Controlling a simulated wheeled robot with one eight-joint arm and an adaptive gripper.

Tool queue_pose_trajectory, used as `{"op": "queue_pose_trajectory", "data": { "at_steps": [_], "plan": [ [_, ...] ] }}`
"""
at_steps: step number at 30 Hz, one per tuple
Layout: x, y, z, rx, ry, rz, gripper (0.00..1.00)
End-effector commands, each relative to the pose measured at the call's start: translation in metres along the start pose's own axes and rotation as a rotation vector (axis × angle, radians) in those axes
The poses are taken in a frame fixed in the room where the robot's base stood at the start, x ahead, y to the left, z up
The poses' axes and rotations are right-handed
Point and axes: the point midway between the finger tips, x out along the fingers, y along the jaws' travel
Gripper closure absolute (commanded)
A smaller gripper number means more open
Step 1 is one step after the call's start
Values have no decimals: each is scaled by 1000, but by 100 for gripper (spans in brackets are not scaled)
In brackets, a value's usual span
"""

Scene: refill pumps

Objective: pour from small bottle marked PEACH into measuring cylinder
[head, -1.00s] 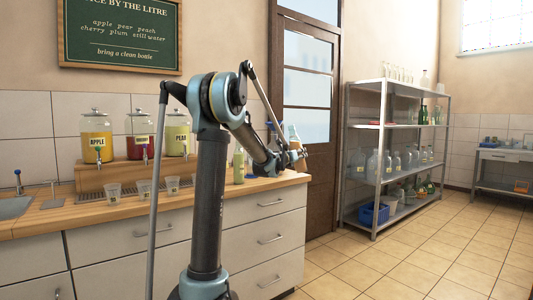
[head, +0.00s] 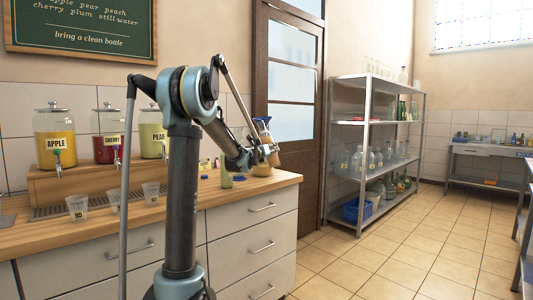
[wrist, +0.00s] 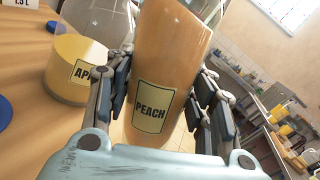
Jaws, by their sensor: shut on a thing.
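The small bottle marked PEACH (wrist: 151,105) holds orange liquid and fills the middle of the wrist view, label facing me. My gripper (wrist: 166,75) is shut around it, with a finger on each side. In the head view my gripper (head: 267,152) is above the right end of the counter, and the bottle (head: 264,128) shows small, leaning a little. A glass vessel marked APPLE (wrist: 72,72), partly hidden by a finger, stands with yellow liquid just left of the held bottle. I cannot make out the measuring cylinder for certain in either view.
A pale green bottle (head: 226,178) stands on the counter (head: 190,205) behind my arm. Several plastic cups (head: 77,207) and juice dispensers (head: 54,140) stand further left. A blue disc (wrist: 4,112) lies on the wood.

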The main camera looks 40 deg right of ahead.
Motion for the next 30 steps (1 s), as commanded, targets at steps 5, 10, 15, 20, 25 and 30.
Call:
{"op": "queue_pose_trajectory", "data": {
  "at_steps": [5,10,15,20,25,30],
  "plan": [
    [0,-2,12,-114,0,0,100],
    [0,-6,25,-266,0,0,100],
    [0,-10,39,-419,1,-1,100],
    [1,-12,52,-521,2,-2,100],
    [1,-13,67,-626,2,-3,100],
    [1,-14,82,-731,3,-4,100]
  ]
}}
